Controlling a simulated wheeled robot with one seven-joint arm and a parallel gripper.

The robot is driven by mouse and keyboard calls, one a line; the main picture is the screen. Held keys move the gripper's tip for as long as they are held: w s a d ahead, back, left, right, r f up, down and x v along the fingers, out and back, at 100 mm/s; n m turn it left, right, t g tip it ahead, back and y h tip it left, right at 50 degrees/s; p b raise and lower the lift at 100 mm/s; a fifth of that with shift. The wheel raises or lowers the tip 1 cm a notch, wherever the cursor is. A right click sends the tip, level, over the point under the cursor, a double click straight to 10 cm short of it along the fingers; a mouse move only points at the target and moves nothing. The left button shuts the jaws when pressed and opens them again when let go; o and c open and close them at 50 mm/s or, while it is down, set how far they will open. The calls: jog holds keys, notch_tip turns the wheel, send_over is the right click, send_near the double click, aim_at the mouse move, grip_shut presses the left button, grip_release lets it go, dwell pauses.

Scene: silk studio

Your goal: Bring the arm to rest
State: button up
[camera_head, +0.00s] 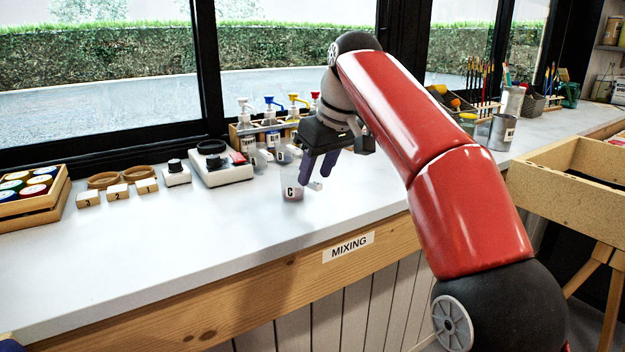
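My red arm reaches from the lower right over the white counter and bends down at its far end. My gripper (310,185) points down, low over the counter near its front edge. Its two dark purple fingers look spread apart, with nothing seen between them. A small clear cup labelled C (291,190) stands upright on the counter just left of the fingers. One finger overlaps the cup's right side in the picture, and I cannot tell whether they touch. The gripper partly hides the bottles behind it.
Pump bottles stand in a wooden rack (240,139) at the back. A white scale (222,168), numbered wooden blocks (117,191) and a crate of jars (62,190) stand to the left. A metal can (502,132) and a wooden tray (560,190) are right. The left front counter is clear.

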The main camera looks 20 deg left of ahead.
jog(key=s+d+f+m+t+h, duration=0.1)
jog(key=s+d+m, duration=0.3)
jog(key=d, duration=0.6)
jog(key=s+d+f+m+t+h, duration=0.1)
jog(key=s+d+f+m, duration=0.15)
jog(key=s+d, duration=0.6)
jog(key=s+d+f+m+h, duration=0.1)
jog(key=s+d+f+m, duration=0.1)
jog(key=s+d+f, duration=0.4)
jog(key=s+d+f+m+t+h, duration=0.1)
jog(key=s+d+f+m, duration=0.2)
jog(key=s+d+f, duration=0.3)
notch_tip(320, 180, down, 5)
jog(key=shift+s+d+f, duration=0.2)
jog(key=shift+d, duration=0.95)
